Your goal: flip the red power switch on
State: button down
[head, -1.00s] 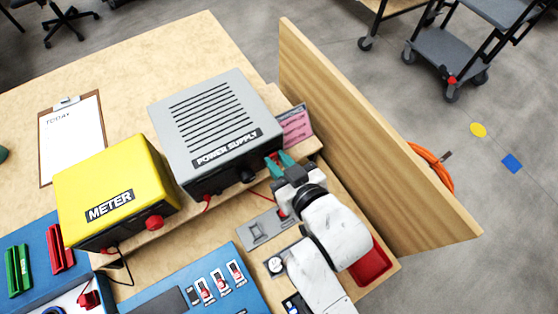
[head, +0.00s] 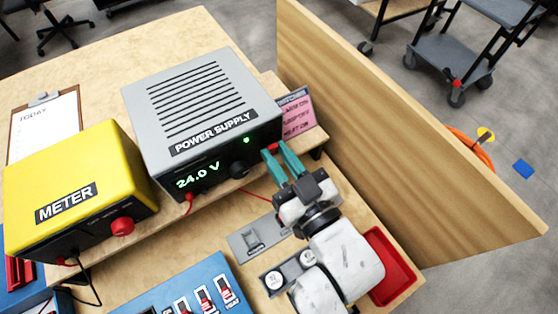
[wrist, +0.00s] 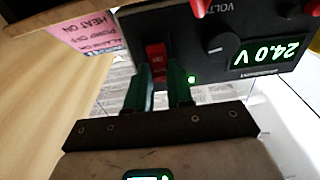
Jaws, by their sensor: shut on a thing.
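The grey power supply (head: 200,105) stands on the raised shelf. Its front display (head: 197,176) is lit and reads 24.0 V, and a small green light (head: 247,140) glows. The red power switch (wrist: 157,62) is on its front face, with a mark on its lower part in the wrist view. My gripper (head: 277,151) reaches up to that face. Its two green fingers, also in the wrist view (wrist: 160,88), are shut on the switch, one on each side. The switch is mostly hidden by the fingers in the head view.
A pink note (head: 298,115) stands just right of the supply, near a wooden side panel (head: 400,130). The yellow meter (head: 75,180) is to the left. A red tray (head: 385,265) and a blue switch panel (head: 190,290) lie below.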

jog(key=c, duration=1)
grip_release()
jog(key=shift+s, duration=0.1)
jog(key=b+v, duration=0.1)
jog(key=v, duration=0.9)
jog(key=shift+s+d, duration=0.25)
jog(key=shift+s, duration=0.05)
jog(key=shift+r, duration=0.1)
